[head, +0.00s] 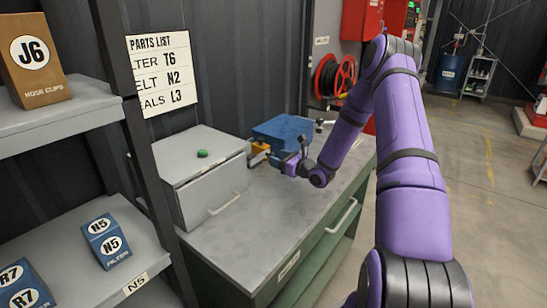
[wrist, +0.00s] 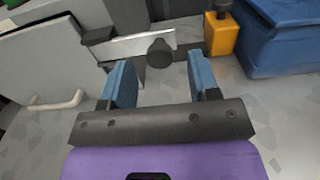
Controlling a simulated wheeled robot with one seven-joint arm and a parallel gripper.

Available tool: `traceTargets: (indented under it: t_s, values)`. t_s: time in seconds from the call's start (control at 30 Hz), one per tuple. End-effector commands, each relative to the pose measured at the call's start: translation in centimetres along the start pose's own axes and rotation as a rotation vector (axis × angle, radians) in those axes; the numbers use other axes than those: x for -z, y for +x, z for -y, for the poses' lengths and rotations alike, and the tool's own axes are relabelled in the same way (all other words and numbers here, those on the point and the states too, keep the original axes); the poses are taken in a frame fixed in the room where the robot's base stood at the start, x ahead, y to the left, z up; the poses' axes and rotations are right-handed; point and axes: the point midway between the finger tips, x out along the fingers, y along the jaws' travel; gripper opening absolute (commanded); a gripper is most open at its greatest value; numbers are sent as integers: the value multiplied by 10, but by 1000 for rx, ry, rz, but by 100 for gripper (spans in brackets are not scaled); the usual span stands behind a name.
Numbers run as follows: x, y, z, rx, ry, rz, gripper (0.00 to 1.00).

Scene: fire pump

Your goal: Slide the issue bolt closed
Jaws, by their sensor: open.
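The issue bolt (wrist: 140,46), a pale flat bar with a round dark knob (wrist: 160,52), lies near the side of a grey cabinet in the wrist view. Dark brackets sit at both ends of the visible bar. In the head view the bolt (head: 258,157) is small, and its exact position is unclear. My gripper (wrist: 162,78) is open and empty. Its two blue-padded fingers stand on either side of the knob in the picture, with a gap on each side. I cannot tell whether the knob lies fully between the pads in depth.
The grey cabinet (head: 215,185) with a green button (head: 202,153) stands left on the bench (head: 255,235). An orange block (wrist: 221,36) and a blue box (head: 282,132) are close by on the right. Shelves (head: 62,125) rise at the left. The front bench top is clear.

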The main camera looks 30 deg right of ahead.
Motion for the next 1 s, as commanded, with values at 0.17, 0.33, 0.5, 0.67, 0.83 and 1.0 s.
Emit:
traceTargets:
  t_s: [0.17, 0.33, 0.5, 0.67, 0.83, 1.0]
  values:
    - [0, 20, 0, -1, 1, 0, 56]
    - [0, 27, 0, 0, 1, 0, 56]
    - [0, 27, 0, 0, 1, 0, 56]
    - [0, 27, 0, 0, 1, 0, 37]
    - [0, 27, 0, 0, 1, 0, 0]
    - [0, 27, -4, -1, 1, 0, 0]
